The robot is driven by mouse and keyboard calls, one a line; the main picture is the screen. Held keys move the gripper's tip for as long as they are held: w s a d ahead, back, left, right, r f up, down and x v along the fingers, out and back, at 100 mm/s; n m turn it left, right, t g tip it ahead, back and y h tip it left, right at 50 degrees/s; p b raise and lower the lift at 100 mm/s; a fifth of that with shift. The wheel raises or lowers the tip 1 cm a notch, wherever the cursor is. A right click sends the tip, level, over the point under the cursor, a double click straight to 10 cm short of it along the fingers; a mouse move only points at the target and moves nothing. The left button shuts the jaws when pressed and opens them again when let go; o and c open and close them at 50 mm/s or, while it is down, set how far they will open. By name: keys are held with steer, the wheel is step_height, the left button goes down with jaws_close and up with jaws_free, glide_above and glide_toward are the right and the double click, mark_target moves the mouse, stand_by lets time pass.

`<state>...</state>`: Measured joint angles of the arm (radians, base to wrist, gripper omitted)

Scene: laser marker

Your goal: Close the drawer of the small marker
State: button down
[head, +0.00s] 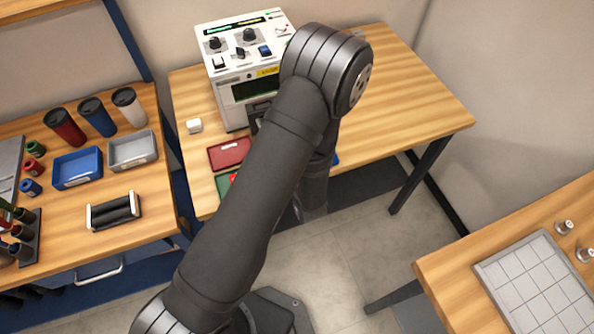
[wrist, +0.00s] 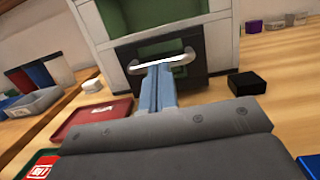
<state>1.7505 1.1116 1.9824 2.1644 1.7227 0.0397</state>
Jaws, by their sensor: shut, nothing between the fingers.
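The small marker is a white box-shaped machine (head: 232,85) with knobs and a display on top, standing on the middle table. A dark part at the foot of its front (head: 259,109) shows beside my arm, which hides the rest. In the wrist view the marker's white body (wrist: 221,45) surrounds a dark drawer front (wrist: 192,88) with a pale bar handle (wrist: 128,66). My gripper (wrist: 160,68) is shut and empty, its blue-grey fingers pointing at the drawer front and overlapping the handle. I cannot tell whether they touch it, or how far out the drawer is.
A red tray (wrist: 95,122) lies left of the fingers, with a green tray (head: 222,185) nearer. A small black block (wrist: 246,83) sits right of the drawer. A white block (head: 194,126) stands left of the marker. The table's right side (head: 410,95) is clear.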

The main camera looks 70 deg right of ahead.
steer(key=v, duration=1.4)
steer(key=shift+r+g+y, duration=1.5)
steer(key=shift+r+g, duration=0.1)
steer(key=shift+r, duration=1.85)
steer(key=x, duration=1.4)
steer(key=shift+w+a, duration=0.1)
steer(key=shift+w, duration=0.1)
steer(key=x, duration=0.3)
steer(key=shift+w+d+r, duration=0.3)
steer(key=shift+d+r, duration=0.1)
steer(key=shift+w, duration=0.1)
